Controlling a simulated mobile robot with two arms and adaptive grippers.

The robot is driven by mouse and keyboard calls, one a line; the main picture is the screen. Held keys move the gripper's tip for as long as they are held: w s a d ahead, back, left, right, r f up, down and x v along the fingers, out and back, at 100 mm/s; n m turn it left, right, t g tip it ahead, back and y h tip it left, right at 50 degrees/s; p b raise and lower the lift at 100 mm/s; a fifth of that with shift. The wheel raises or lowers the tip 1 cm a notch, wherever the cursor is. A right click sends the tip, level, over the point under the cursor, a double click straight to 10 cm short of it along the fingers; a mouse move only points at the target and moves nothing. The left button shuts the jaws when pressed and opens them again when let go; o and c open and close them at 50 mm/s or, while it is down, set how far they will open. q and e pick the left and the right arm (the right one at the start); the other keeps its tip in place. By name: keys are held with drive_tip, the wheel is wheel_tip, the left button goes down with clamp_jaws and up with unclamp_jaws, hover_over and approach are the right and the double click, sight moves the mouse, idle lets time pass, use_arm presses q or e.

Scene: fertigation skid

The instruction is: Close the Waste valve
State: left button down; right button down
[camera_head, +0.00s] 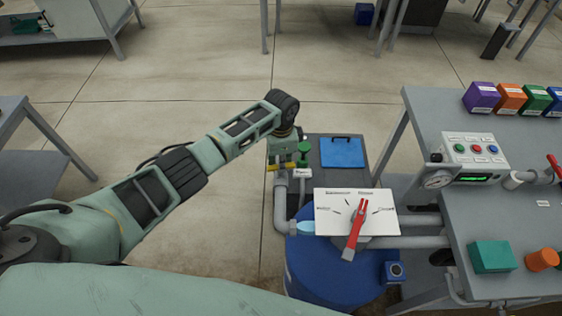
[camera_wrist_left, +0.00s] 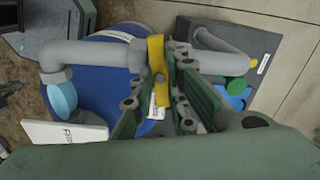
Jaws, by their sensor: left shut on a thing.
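A yellow valve lever (camera_head: 280,167) sits on the grey pipe beside the blue drum. My left gripper (camera_head: 284,153) is at the lever from above. In the left wrist view, the yellow lever (camera_wrist_left: 156,62) lies across the pipe and passes between the fingers of my left gripper (camera_wrist_left: 160,82), which is shut on it. A small white tag (camera_head: 302,173) is beside the lever; its text is too small to read, so I cannot confirm the valve's name. The gripper hides part of the valve body. My right gripper is not in view.
A white dial panel (camera_head: 333,221) with a red lever (camera_head: 356,228) stands close to the right, above the blue drum (camera_head: 322,276). A green knob (camera_head: 304,150) is just right of the gripper. A bench (camera_head: 430,115) with a control box (camera_head: 474,149) is farther right. Floor is clear left.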

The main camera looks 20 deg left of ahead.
use_arm(q)
drive_tip(key=shift+r+m, duration=0.1)
drive_tip(key=shift+m, duration=1.1)
drive_tip(key=c, duration=1.7)
unclamp_jaws()
wheel_tip(320, 180, up, 12)
drive_tip(key=shift+f, duration=0.1)
